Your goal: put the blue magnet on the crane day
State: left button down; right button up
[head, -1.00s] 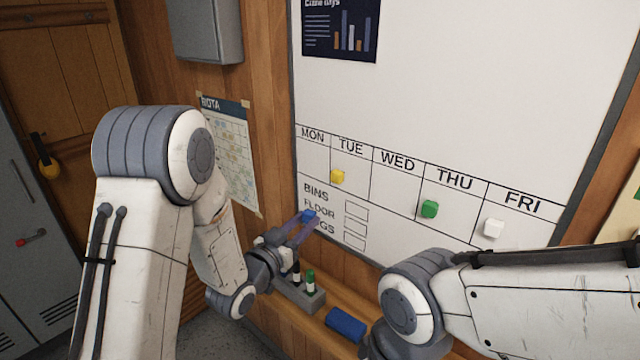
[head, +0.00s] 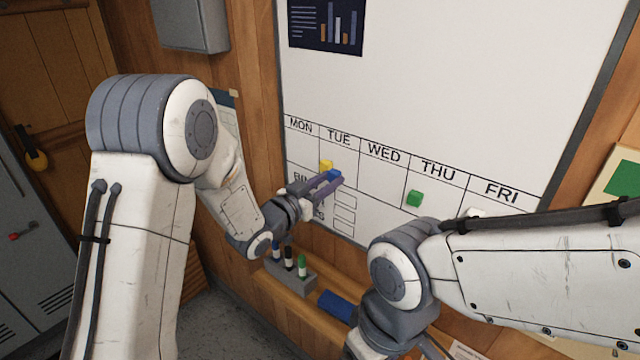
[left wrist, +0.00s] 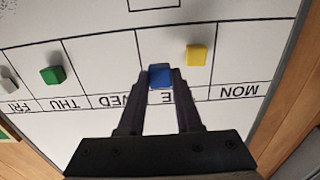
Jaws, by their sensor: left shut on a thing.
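My left gripper (head: 334,180) is shut on the blue magnet (head: 335,174), in front of the lower Tuesday column of the whiteboard (head: 440,90). In the left wrist view, which shows the board upside down, the blue magnet (left wrist: 160,76) sits between the fingertips, inside the TUE column near the WED line. I cannot tell whether it touches the board. A yellow magnet (head: 326,165) is close beside it in the same column. A green magnet (head: 414,198) is under THU and a white magnet (head: 476,212), partly hidden by my right arm, under FRI. My right gripper is out of view.
A ledge below the board bears a grey marker holder (head: 291,282) with several markers and a blue eraser-like block (head: 338,305). A wall poster (head: 228,115) is mostly hidden behind my left arm. The WED column is bare.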

pick_arm(q)
jog(key=shift+x, duration=1.05)
jog(key=shift+b, duration=0.7)
dwell(0.5)
jog(key=shift+x, duration=0.9)
dwell(1.3)
jog(key=shift+b, duration=0.45)
dwell(1.2)
jog(key=c, duration=0.5)
grip_release()
